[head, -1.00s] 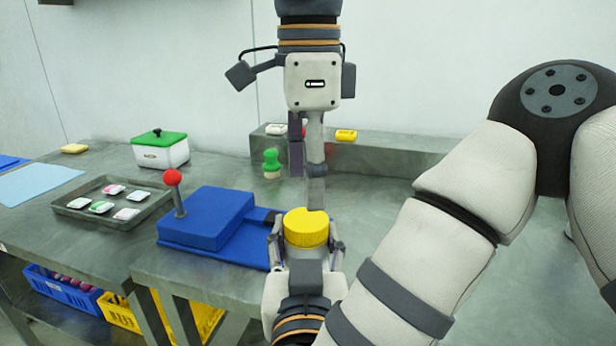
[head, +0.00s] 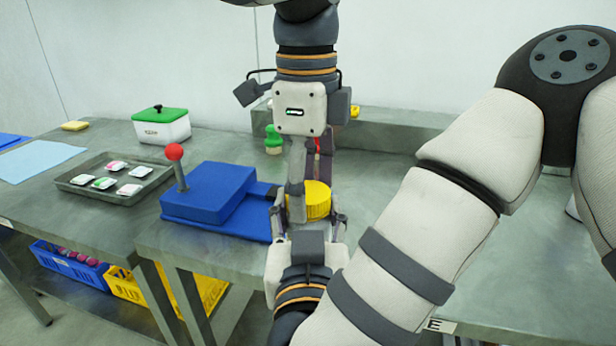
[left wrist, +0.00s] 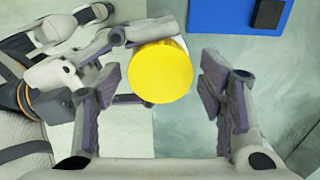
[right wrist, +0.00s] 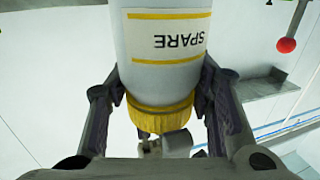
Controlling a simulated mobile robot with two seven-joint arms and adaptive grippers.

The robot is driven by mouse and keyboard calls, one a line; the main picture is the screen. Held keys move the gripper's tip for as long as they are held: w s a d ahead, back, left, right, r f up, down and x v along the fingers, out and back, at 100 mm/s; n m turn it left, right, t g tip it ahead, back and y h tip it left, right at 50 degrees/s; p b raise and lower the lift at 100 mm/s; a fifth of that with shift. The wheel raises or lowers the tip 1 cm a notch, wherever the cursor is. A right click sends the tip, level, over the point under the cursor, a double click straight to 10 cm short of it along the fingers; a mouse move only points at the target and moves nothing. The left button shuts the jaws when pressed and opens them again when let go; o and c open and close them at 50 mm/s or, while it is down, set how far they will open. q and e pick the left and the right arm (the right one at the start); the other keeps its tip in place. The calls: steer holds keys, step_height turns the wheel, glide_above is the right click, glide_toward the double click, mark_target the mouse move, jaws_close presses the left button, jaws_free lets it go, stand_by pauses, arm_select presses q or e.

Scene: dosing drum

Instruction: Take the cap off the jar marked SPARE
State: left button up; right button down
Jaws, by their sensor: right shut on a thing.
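The jar marked SPARE (right wrist: 165,70) shows upside down in the right wrist view, with its ribbed yellow cap (head: 317,200) on it. My right gripper (head: 307,222) is shut on the jar, with its fingers on either side; in the head view it hides most of the jar body. My left gripper (head: 310,188) points down from above and is open. In the left wrist view the round cap top (left wrist: 160,72) lies between its spread fingers, with gaps on both sides. In the head view one left finger covers part of the cap.
A blue block fixture (head: 210,192) with a red-knobbed lever (head: 174,153) stands left of the jar. Further left are a metal tray (head: 75,185) of small packets and a green-lidded white box (head: 162,130). A green-topped object (head: 273,140) stands behind.

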arm_select(q)
steer(key=c, duration=1)
steer(key=n, duration=0.3)
steer(key=o, duration=1.3)
